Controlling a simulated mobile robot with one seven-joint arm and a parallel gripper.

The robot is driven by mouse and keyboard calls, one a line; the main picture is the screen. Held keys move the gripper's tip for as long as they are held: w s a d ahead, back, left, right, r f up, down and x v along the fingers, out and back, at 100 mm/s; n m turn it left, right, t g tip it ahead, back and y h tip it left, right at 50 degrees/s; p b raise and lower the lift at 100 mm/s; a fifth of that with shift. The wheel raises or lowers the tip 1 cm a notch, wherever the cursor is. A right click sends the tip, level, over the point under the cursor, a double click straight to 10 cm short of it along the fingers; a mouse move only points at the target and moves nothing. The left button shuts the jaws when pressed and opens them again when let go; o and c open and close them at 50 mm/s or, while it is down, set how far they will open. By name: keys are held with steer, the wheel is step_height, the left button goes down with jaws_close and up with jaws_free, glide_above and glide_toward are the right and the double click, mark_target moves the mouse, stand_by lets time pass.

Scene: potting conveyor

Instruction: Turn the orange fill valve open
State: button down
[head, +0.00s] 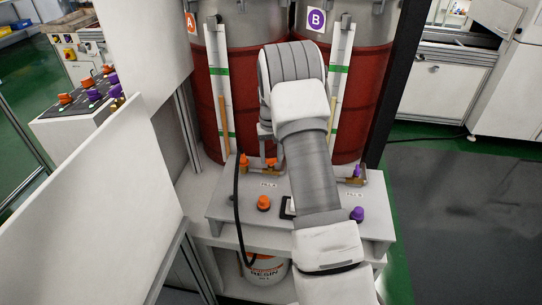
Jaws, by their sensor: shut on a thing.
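The orange fill valve (271,162) sits on brass piping at the back of the grey bench, below the red tank marked A. My gripper (268,151) reaches down to it from above and is shut on its orange handle. My arm and wrist hide part of the gripper, so the fingertips and the exact angle of the handle are hard to make out.
An orange knob (264,203) and a purple knob (357,214) stand on the bench (225,207). A purple valve (357,171) is at the right. A black hose (237,210) runs down beside a resin bucket (265,270). A white panel (90,210) stands at left.

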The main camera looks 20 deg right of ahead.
mark_target(271, 159)
steer(key=shift+m, duration=1.6)
steer(key=shift+c, duration=1.5)
jaws_free()
step_height(271, 159, up, 18)
steer(key=p, duration=0.1)
steer(key=shift+f+p, duration=0.25)
steer(key=shift+p, duration=0.05)
